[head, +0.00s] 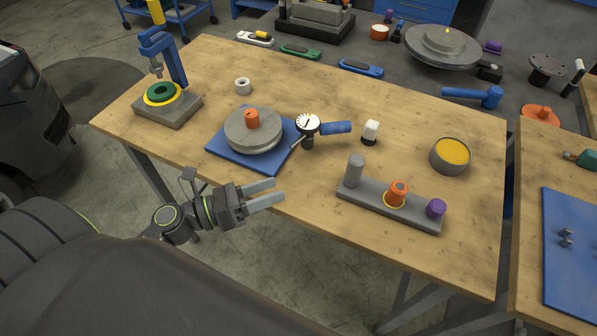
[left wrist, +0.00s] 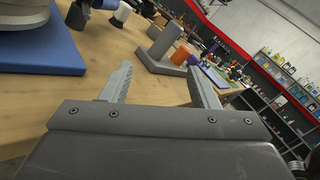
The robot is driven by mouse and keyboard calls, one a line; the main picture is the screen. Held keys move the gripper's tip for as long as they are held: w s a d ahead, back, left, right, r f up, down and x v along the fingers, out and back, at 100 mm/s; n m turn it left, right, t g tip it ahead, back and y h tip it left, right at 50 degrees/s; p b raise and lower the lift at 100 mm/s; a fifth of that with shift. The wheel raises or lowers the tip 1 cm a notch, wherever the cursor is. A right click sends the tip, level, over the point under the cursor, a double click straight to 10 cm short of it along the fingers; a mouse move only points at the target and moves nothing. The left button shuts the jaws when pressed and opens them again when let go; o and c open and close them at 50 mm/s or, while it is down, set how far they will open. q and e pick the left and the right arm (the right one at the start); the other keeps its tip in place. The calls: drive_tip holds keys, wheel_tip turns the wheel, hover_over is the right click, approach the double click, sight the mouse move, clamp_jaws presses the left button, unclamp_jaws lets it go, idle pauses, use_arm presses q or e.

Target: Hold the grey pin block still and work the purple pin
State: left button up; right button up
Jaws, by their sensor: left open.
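The grey pin block (head: 417,214) is a long bar lying near the front edge of the wooden table, right of centre. A grey cylinder (head: 354,170) stands at its left end, an orange pin (head: 397,192) with a yellow ring at its base in the middle, and the purple pin (head: 435,208) at its right end. My left gripper (head: 266,194) is open and empty at the table's front edge, well left of the block. In the left wrist view, the block (left wrist: 160,62) shows ahead between the open fingers (left wrist: 160,88). My right gripper is not in view.
A blue mat (head: 222,148) with a grey disc (head: 252,131) lies behind my left gripper. Bare tabletop lies between gripper and block.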

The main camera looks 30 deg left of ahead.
sight(356, 167)
use_arm(q)
drive_tip(key=w+d+m+g, duration=0.1)
drive_tip(key=w+m, duration=0.1)
drive_tip(key=m, duration=0.1)
drive_tip(key=w+d+r+m+g+h, duration=0.1)
drive_tip(key=w+d+m, duration=0.1)
drive_tip(key=m, duration=0.1)
drive_tip(key=w+d+m+g+h, duration=0.1)
drive_tip(key=m, duration=0.1)
drive_tip(key=shift+w+d+r+m, duration=0.35)
drive_tip(key=shift+w+r+m, duration=0.05)
drive_tip(key=x, duration=1.1)
drive_tip(key=shift+w+d, duration=0.15)
drive_tip(key=shift+d, duration=0.25)
drive_tip(key=c, duration=0.3)
clamp_jaws()
idle(0.5)
